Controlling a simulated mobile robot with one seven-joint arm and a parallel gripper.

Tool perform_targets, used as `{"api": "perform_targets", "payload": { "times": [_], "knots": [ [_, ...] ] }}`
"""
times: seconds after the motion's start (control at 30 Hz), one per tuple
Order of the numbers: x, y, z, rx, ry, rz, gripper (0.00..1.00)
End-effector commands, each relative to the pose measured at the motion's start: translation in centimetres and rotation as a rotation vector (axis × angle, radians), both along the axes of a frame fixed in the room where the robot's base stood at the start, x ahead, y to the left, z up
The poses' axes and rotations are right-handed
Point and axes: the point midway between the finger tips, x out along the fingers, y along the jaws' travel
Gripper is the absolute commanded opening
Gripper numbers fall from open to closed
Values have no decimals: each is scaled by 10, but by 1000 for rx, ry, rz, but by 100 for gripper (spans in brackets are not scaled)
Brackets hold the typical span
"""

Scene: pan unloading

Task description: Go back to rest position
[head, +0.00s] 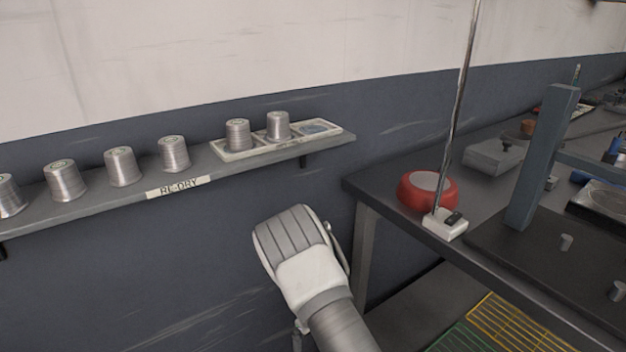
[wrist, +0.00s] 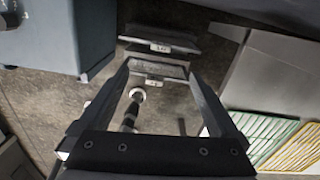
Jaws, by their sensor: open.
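My gripper (wrist: 160,78) is open in the wrist view, with its two dark fingers spread wide and nothing between them. It points down over the brown floor, clear of any object. In the head view my pale, ribbed arm hangs in front of the dark wall, between the wall shelf (head: 90,207) and the workbench (head: 480,247). The fingers cannot be made out there.
Several silver ribbed pots (head: 123,167) stand along the shelf, with two more on a tray (head: 233,156) at its right end. The bench holds a red round object (head: 427,191) and a post (head: 540,160). Green and yellow racks (head: 515,322) lie below it.

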Motion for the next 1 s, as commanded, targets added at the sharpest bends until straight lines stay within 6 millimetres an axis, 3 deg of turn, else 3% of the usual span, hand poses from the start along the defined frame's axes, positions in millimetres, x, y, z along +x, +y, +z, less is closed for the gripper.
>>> {"api": "perform_targets", "payload": {
  "times": [0.2,0.47,0.7,1.0],
  "knots": [
    [10,0,93,75,-57,255,97],
    [0,-13,198,121,-153,609,97],
    [-27,-33,285,107,-259,947,97],
    [-82,-64,371,-1,-378,1381,97]
  ]
}}
